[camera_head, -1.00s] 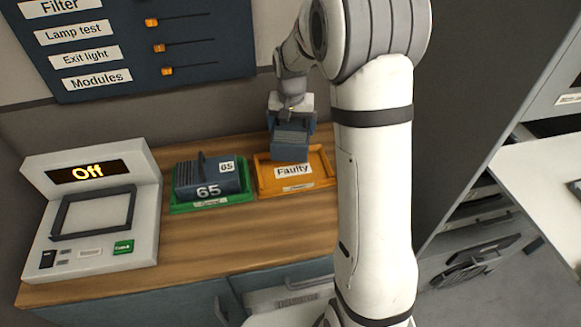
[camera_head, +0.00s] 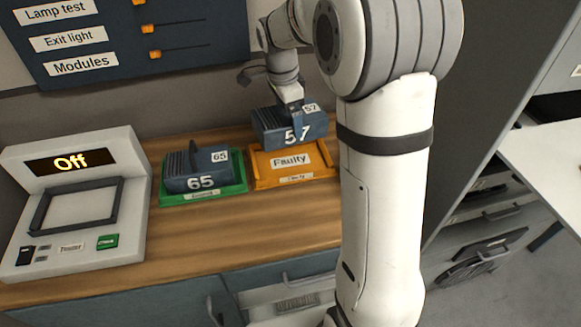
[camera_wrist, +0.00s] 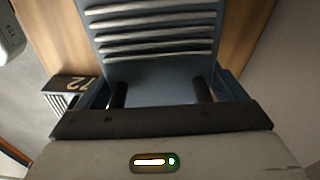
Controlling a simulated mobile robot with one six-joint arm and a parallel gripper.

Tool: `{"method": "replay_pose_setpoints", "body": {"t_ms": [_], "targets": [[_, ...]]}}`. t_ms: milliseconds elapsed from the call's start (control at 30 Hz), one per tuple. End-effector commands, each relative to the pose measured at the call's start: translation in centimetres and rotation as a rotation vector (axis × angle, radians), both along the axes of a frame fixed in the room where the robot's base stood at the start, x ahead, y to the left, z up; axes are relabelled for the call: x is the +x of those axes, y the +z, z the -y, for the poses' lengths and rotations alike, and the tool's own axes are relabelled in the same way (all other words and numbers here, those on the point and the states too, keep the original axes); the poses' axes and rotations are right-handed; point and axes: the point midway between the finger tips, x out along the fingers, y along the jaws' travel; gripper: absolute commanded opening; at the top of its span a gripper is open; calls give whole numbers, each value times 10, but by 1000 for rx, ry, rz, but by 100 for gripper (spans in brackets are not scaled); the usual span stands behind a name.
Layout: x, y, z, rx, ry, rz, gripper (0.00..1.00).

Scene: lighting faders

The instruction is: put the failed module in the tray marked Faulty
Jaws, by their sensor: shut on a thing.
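My gripper (camera_head: 291,100) is shut on a dark blue finned module marked 57 (camera_head: 276,132). It holds the module over the orange tray marked Faulty (camera_head: 290,160). I cannot tell whether the module touches the tray. In the wrist view the held module's grey fins (camera_wrist: 150,30) fill the top middle, with the two fingers below. Another blue module marked 65 (camera_head: 200,181) sits upright in the green tray (camera_head: 206,195) to the left.
A tester (camera_head: 75,195) with an "Off" display stands at the left, its framed bay empty. A panel with labelled orange sliders (camera_head: 150,40) is on the wall. The wooden counter (camera_head: 260,232) is clear in front of the trays.

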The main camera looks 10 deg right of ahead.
Motion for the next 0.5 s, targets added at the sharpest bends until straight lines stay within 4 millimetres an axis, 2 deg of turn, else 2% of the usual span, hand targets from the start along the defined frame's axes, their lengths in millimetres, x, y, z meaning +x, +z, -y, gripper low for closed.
{"method": "replay_pose_setpoints", "body": {"t_ms": [233,500], "targets": [[-5,-2,0,-10,-144,6,36],[-6,-45,0,-10,-152,4,36]]}}
